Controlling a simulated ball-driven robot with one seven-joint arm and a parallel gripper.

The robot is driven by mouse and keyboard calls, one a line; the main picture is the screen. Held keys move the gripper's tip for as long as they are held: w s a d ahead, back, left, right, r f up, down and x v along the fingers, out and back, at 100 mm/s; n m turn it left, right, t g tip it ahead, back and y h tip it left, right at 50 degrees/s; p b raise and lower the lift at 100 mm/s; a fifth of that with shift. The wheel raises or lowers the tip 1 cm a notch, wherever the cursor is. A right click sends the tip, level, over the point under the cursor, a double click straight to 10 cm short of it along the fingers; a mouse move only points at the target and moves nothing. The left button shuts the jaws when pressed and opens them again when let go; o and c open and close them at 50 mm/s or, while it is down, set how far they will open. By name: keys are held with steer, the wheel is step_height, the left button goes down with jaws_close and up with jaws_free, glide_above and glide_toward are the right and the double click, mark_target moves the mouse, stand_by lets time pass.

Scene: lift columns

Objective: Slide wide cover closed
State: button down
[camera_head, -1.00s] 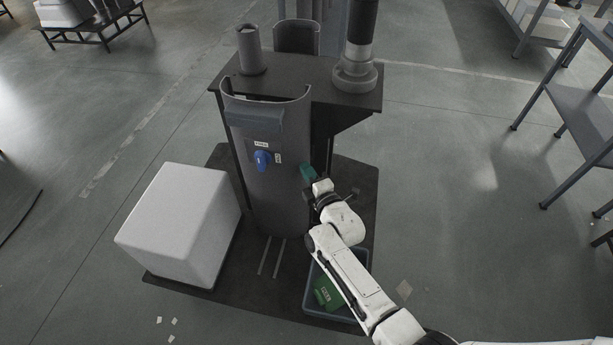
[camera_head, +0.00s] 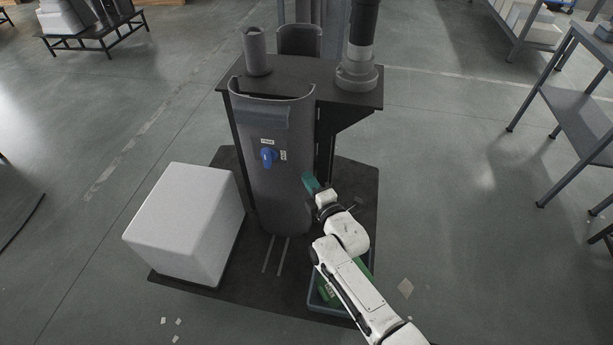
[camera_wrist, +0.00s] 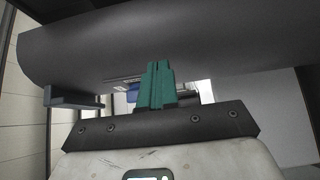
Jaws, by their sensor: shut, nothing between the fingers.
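The wide cover (camera_head: 275,195) is a tall, dark grey curved panel on the front of the machine, with a ledge-like bar (camera_head: 262,117) near its top. A blue knob (camera_head: 268,157) sits on its face beside two small white labels. Dark uprights of the frame show to the right of the cover. My gripper (camera_head: 309,182), with green fingers, is at the cover's right edge, at mid height. In the wrist view the shut green fingers (camera_wrist: 156,86) overlap the cover (camera_wrist: 215,45), and part of the blue knob shows behind them. I cannot tell whether they touch the cover.
A large white block (camera_head: 185,225) stands left of the cover on the dark base plate (camera_head: 345,185). A blue bin (camera_head: 318,300) with green items lies below my arm. A shelf rack (camera_head: 575,110) stands at the right. Open floor lies between.

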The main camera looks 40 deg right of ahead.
steer(key=p+v, duration=0.2)
steer(key=v, duration=0.6)
steer(key=shift+s+a, duration=0.15)
steer(key=shift+s, duration=0.2)
steer(key=shift+a, duration=0.1)
steer(key=s+a+f+m+g+y+p, duration=0.1)
steer(key=s+a+f+m+g+y, duration=0.1)
steer(key=s+a+m+g+y, duration=0.45)
steer(key=s+r+m+g+h, duration=0.1)
steer(key=s+r+m+g, duration=0.2)
steer(key=s, duration=0.6)
steer(key=s+a+r+m+g+h, duration=0.1)
steer(key=s+r+m+g, duration=0.2)
steer(key=s+m+g, duration=0.3)
steer(key=s+g+p, duration=0.1)
steer(key=s, duration=0.2)
steer(key=shift+s+a, duration=0.3)
steer(key=shift+s, duration=0.05)
steer(key=c, duration=1.9)
jaws_free()
